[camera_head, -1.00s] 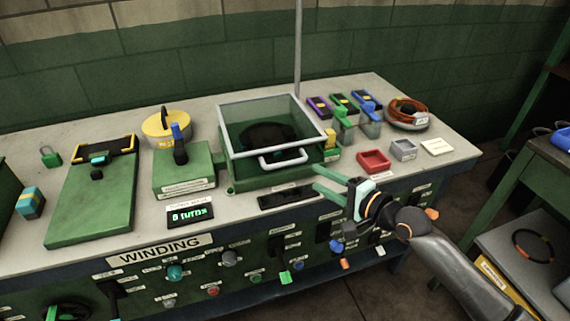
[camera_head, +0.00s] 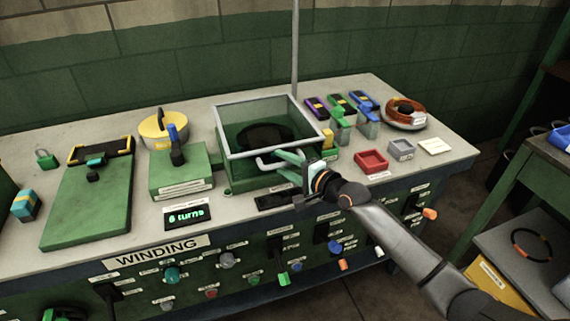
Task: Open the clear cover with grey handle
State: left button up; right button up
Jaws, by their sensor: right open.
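The clear cover (camera_head: 232,124) with a grey frame sits shut over a green box (camera_head: 229,182) on the bench. A dark round thing (camera_head: 262,137) shows inside it. The grey handle (camera_head: 265,164) is on the cover's front side. My right gripper (camera_head: 283,164) is at the right end of the handle, its green fingers apart. The fingers overlap part of the handle in the picture, and I cannot tell whether they touch it. My left gripper is not in view.
A red tray (camera_head: 371,161) and a grey tray (camera_head: 401,149) lie right of the box. A thin upright pole (camera_head: 295,50) stands behind the cover. A green block with a black lever (camera_head: 181,172) is to the left. Panel switches and knobs (camera_head: 228,260) line the bench front.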

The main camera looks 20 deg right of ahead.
grip_shut()
dwell(0.3)
dwell(1.1)
